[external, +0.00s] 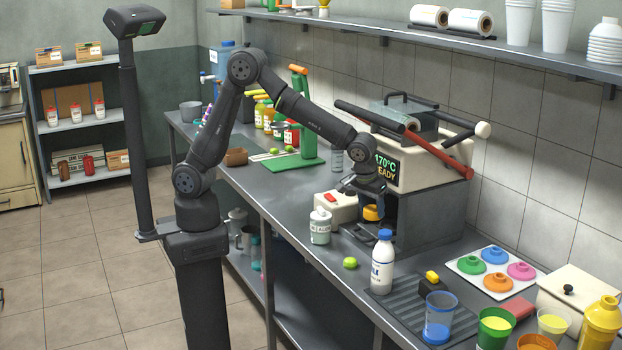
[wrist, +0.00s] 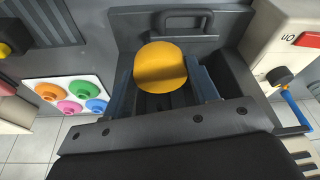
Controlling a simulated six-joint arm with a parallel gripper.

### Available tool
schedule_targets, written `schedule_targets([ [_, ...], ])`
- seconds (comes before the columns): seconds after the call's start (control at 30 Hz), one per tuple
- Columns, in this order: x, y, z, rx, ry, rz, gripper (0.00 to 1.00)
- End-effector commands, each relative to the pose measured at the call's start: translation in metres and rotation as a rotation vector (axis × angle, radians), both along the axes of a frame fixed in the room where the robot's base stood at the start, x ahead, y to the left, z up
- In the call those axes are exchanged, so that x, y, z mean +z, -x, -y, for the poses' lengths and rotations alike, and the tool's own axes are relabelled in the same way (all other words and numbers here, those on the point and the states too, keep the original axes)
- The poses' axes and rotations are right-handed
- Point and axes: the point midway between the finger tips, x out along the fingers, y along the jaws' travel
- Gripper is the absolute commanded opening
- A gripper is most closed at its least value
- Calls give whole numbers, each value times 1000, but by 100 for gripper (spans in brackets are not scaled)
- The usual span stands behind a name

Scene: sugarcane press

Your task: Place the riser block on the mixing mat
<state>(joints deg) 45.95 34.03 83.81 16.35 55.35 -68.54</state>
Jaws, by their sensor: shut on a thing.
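My gripper (external: 369,203) is shut on a round yellow-orange piece (external: 371,213), low in front of the press. In the wrist view this piece (wrist: 160,66) sits between my two blue-grey fingers. I cannot tell whether it is the riser block. It is over or in a dark tray with a loop handle (wrist: 183,18); contact with it is unclear.
The press (external: 432,215) stands behind my gripper. A white bottle (external: 320,226), a beige red-button box (external: 337,205) and a lime (external: 350,263) are close by. A white board with coloured lids (external: 472,266), a red block (external: 518,307) and several cups crowd the right.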

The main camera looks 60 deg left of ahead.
Motion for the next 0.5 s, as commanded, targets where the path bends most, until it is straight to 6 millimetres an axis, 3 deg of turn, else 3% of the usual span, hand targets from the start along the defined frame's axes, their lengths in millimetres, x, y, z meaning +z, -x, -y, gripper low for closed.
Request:
schedule_targets([
  [0.03, 4, -1, 20, -30, 2, 2, 31],
  [0.2, 21, -2, 74, -114, 1, 1, 31],
  [0.5, 50, 4, 147, -239, 1, 1, 31],
])
